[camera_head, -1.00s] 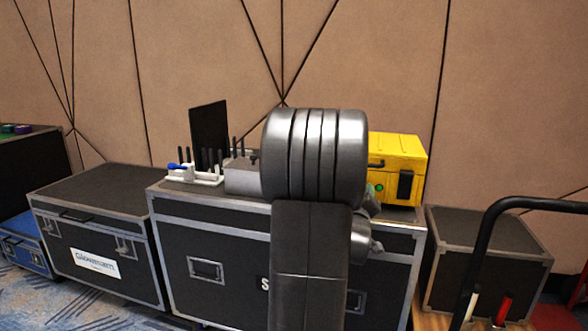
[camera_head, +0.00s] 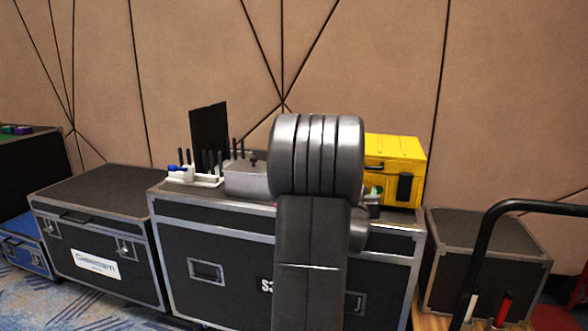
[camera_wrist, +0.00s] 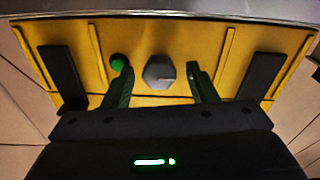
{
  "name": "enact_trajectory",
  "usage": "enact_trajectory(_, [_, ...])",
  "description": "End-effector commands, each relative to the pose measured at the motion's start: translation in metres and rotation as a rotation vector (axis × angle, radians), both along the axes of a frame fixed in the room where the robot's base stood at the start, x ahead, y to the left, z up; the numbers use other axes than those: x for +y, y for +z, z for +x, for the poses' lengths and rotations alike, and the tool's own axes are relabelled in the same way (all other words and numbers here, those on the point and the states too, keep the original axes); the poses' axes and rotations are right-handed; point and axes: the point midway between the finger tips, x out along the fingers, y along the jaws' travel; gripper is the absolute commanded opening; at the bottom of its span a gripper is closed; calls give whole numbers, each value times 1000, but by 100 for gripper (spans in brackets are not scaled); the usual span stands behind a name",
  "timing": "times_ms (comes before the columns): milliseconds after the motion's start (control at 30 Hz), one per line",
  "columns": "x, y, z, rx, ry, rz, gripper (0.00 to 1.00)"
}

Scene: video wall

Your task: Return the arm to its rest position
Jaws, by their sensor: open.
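My arm stands in front of the middle black flight case in the head view and hides part of it. In the wrist view my gripper (camera_wrist: 160,88) is open, with its two dark fingers apart and nothing held between them. Behind the fingers is the front of the yellow case (camera_wrist: 208,48), which carries a green round part (camera_wrist: 117,63) and a grey hexagonal part (camera_wrist: 159,72). The yellow case also shows in the head view (camera_head: 405,150), on top of the black flight case (camera_head: 235,262), partly behind my arm.
A grey box (camera_head: 246,179), a white rack (camera_head: 196,178) with dark upright tools and a thin black panel (camera_head: 209,138) stand left of my arm on the flight case. Another flight case (camera_head: 100,240) is at left. A black curved handle (camera_head: 478,255) rises at front right.

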Motion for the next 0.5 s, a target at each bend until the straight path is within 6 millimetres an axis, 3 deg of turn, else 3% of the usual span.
enact_trajectory(500, [0, 1, 0, -120, 0, 420, 52])
